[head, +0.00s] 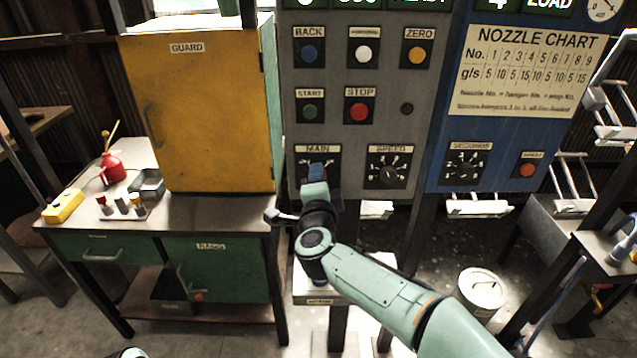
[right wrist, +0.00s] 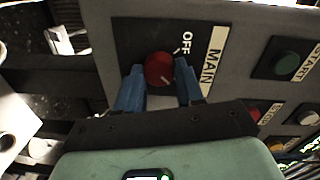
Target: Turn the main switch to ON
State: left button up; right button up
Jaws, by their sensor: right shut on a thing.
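The main switch is a red round knob (right wrist: 159,69) on a black plate labelled MAIN (head: 318,150), on the grey control panel. In the right wrist view the word OFF shows beside the knob, and a pale mark runs across its face. Which position the mark points to I cannot tell. My right gripper (head: 317,172) reaches up to this plate. Its blue fingers (right wrist: 160,92) are shut on the knob, one on each side. In the head view the gripper hides the knob. My left gripper is not in view.
The SPEED dial (head: 388,172) sits right of the main switch. START (head: 310,111) and STOP (head: 359,111) buttons are above. A yellow GUARD cabinet (head: 205,110) stands close on the left. A blue panel (head: 440,120) adjoins on the right.

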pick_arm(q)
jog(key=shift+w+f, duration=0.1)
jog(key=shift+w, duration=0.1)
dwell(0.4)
pick_arm(e)
jog(key=o, duration=1)
jog(key=shift+o, duration=0.2)
jog(key=shift+s, duration=0.1)
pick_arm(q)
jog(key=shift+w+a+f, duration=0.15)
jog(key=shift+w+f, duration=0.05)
pick_arm(e)
jog(key=s, duration=1.3)
jog(key=shift+s+r, duration=0.15)
jog(key=shift+r, duration=0.2)
